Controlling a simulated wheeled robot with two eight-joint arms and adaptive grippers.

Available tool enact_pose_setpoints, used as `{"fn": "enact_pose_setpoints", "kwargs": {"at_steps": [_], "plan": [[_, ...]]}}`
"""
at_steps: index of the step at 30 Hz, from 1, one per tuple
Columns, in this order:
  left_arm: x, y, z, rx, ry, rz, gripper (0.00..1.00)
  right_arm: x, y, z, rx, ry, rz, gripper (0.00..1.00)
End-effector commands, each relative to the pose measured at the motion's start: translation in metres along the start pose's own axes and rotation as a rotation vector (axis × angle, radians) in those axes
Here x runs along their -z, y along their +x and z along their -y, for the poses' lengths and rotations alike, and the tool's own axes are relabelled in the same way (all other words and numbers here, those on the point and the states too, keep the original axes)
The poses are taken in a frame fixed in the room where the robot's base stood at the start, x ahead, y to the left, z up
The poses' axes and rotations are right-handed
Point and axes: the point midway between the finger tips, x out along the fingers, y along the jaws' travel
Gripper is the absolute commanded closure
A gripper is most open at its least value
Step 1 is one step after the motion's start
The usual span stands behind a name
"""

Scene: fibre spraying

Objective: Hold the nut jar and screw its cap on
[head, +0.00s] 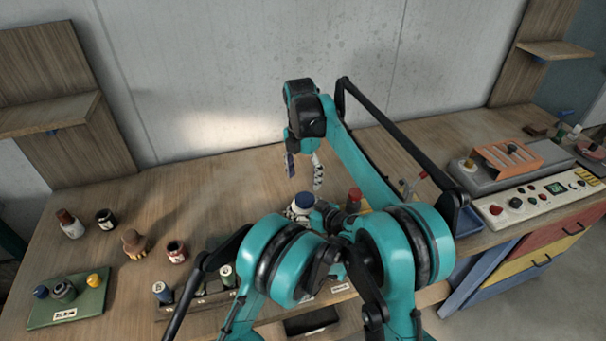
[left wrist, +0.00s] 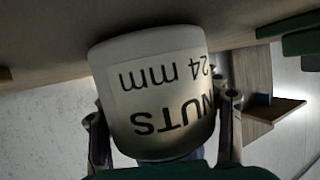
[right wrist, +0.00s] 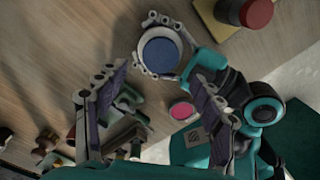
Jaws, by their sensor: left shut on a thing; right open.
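The white nut jar (left wrist: 160,95) fills the middle of the left wrist view, with its "NUTS 24 mm" label upside down there. My left gripper (head: 305,212) is shut on the jar, one finger on each side. A blue cap (head: 304,200) sits at the jar's top in the head view; in the right wrist view the blue cap (right wrist: 160,52) shows as a disc with a pale rim around it. I cannot tell how far the cap is threaded. My right gripper (head: 304,182) is open and empty above the cap, fingers pointing down.
A red-topped item (head: 355,195) stands just right of the jar. Several small jars, including a dark one (head: 105,219), and a green tray (head: 68,312) are at left. A control panel (head: 540,203) is at right. The bench behind the jars is clear.

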Motion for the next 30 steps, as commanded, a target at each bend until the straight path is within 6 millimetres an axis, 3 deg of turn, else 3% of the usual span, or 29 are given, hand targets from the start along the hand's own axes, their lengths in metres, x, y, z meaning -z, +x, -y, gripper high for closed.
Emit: {"fn": "enact_pose_setpoints", "kwargs": {"at_steps": [6, 10, 23, 30], "plan": [[-0.001, 0.0, 0.0, -0.001, 0.0, 0.001, 1.0, 0.0, -0.003, -0.001, 0.005, -0.384, -0.001, 0.32], [-0.001, 0.0, 0.0, -0.001, 0.0, 0.001, 1.0, 0.0, -0.005, -0.001, 0.007, -0.506, -0.002, 0.32], [-0.001, 0.0, 0.0, -0.001, 0.0, 0.001, 1.0, 0.0, -0.004, -0.001, 0.007, -0.554, -0.002, 0.32], [-0.001, 0.0, 0.0, 0.0, 0.0, 0.001, 1.0, 0.0, 0.017, -0.001, 0.007, -0.553, -0.002, 0.32]]}}
